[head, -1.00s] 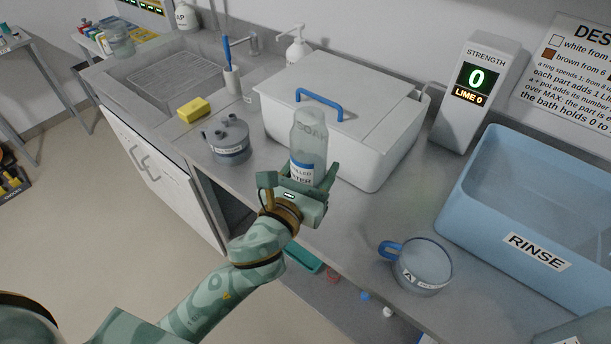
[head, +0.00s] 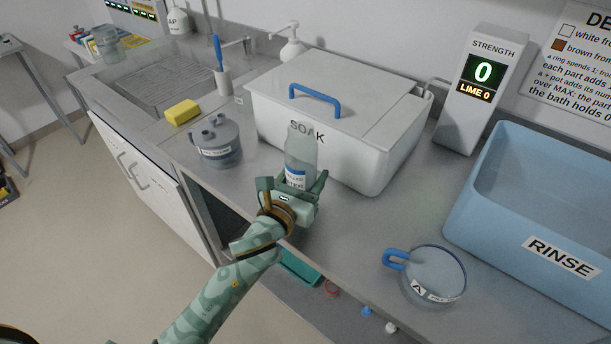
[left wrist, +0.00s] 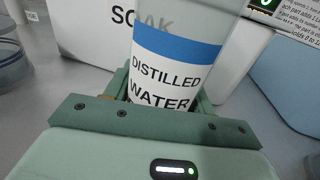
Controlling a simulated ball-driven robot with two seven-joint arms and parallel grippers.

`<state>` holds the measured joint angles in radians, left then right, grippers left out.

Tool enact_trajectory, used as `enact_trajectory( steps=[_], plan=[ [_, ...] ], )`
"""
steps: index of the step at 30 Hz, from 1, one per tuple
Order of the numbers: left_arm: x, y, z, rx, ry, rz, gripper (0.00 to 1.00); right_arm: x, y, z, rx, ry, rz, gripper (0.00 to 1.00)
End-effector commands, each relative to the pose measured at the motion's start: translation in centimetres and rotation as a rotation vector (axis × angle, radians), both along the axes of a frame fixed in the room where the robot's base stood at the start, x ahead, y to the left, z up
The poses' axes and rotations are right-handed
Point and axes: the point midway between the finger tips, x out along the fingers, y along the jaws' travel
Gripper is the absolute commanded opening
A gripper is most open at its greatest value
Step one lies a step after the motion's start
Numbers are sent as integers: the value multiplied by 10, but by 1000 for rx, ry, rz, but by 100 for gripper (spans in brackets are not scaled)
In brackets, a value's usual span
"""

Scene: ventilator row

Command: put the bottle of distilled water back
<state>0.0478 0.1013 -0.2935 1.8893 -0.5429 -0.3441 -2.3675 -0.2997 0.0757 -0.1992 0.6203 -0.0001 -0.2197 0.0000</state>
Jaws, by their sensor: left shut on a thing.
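The bottle of distilled water (head: 300,158) is clear with a blue-and-white label and stands upright in my left gripper (head: 295,190). The gripper is shut on its lower part, in front of the white SOAK bath (head: 357,151). In the left wrist view the bottle's label (left wrist: 172,70) reads DISTILLED WATER and fills the middle, between the jaws (left wrist: 160,100). The bottle's base is hidden by the gripper, so I cannot tell whether it touches the counter. My right gripper is not in view.
A grey lidded pot (head: 216,142) and yellow sponge (head: 182,112) stand left of the SOAK bath. A glass jug with a blue handle (head: 432,276) and the blue RINSE tub (head: 520,215) are at right. Counter between the bottle and jug is clear.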

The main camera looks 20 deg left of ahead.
Motion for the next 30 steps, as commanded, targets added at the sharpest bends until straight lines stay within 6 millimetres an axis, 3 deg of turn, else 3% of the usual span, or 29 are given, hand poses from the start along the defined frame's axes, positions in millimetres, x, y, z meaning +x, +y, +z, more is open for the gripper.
enact_trajectory(
  steps=[5,6,8,9,20,30],
  plan=[
    [0,0,-2,0,-1,-1,17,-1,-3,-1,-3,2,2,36],
    [0,0,-3,0,0,0,57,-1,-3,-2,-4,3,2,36],
    [0,0,-2,0,0,0,74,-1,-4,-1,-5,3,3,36],
    [0,0,-2,0,0,0,76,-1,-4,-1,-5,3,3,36],
    [-6,1,1,0,1,0,76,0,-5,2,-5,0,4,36],
    [-81,10,0,-1,3,1,76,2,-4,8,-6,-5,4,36]
  ],
)
